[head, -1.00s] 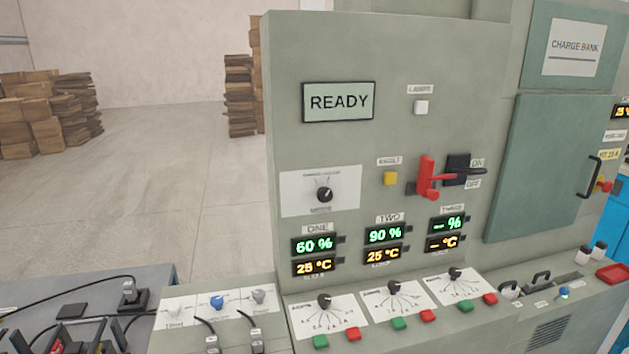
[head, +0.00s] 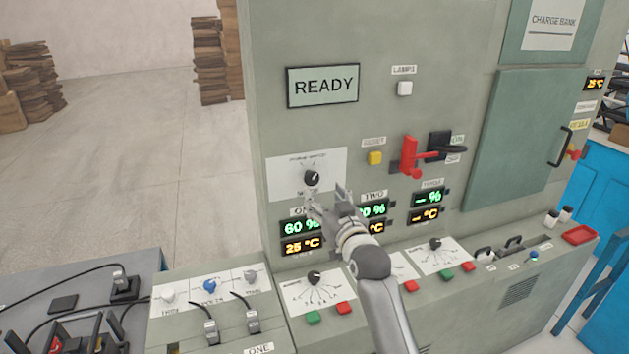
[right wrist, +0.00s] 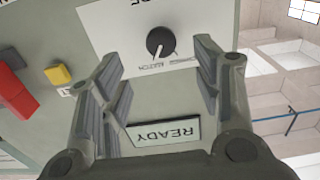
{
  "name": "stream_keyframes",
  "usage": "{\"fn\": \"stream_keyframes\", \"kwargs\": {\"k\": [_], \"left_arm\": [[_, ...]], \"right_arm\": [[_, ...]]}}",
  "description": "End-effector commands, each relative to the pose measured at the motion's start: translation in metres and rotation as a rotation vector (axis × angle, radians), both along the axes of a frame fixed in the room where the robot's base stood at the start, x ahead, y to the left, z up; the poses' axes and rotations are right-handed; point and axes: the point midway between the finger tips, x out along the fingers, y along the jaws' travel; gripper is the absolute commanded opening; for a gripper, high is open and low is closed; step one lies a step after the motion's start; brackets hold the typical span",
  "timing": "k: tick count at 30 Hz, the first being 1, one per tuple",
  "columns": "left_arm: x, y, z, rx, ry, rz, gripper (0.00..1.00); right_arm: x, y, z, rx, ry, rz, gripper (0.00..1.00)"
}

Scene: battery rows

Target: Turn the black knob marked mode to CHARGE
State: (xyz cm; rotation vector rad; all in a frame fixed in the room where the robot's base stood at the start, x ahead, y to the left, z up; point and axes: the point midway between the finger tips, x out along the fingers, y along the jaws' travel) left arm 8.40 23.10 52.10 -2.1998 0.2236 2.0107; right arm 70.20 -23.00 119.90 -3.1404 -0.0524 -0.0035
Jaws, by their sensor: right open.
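The black mode knob (head: 312,178) sits on a white label plate (head: 335,162) on the grey panel, under the READY screen (head: 323,86). Its pointer mark cannot be read clearly in the head view. In the right wrist view the knob (right wrist: 160,42) shows upside down, with a light pointer line on it, beyond and between the fingertips. My right gripper (head: 328,200) is open and empty, just below and in front of the knob, apart from it. In the wrist view its two fingers (right wrist: 160,70) are spread wide. My left gripper is not in view.
A red lever (head: 410,158) and yellow button (head: 375,158) are right of the knob. Lit displays (head: 300,227) sit below it, partly behind my right arm. The sloped desk holds several dials and buttons. A grey bench (head: 140,270) with cables is at the left.

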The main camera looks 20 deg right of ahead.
Motion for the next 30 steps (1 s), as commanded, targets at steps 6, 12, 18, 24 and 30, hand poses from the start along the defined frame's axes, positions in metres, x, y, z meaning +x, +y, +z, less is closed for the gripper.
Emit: {"fn": "stream_keyframes", "kwargs": {"k": [6,12,18,24,30], "left_arm": [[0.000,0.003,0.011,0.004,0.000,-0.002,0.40],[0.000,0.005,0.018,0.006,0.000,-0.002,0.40],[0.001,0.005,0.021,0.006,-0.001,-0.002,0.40],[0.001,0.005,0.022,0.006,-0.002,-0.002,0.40],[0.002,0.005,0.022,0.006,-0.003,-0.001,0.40]], "right_arm": [[0.032,0.002,0.002,0.001,0.001,0.001,0.58],[0.055,0.002,0.001,0.000,0.001,0.001,0.58],[0.070,0.003,0.000,0.000,0.001,0.001,0.58],[0.074,0.003,0.000,0.000,0.001,0.001,0.58],[0.074,0.003,0.000,0.000,0.001,0.001,0.58]]}}
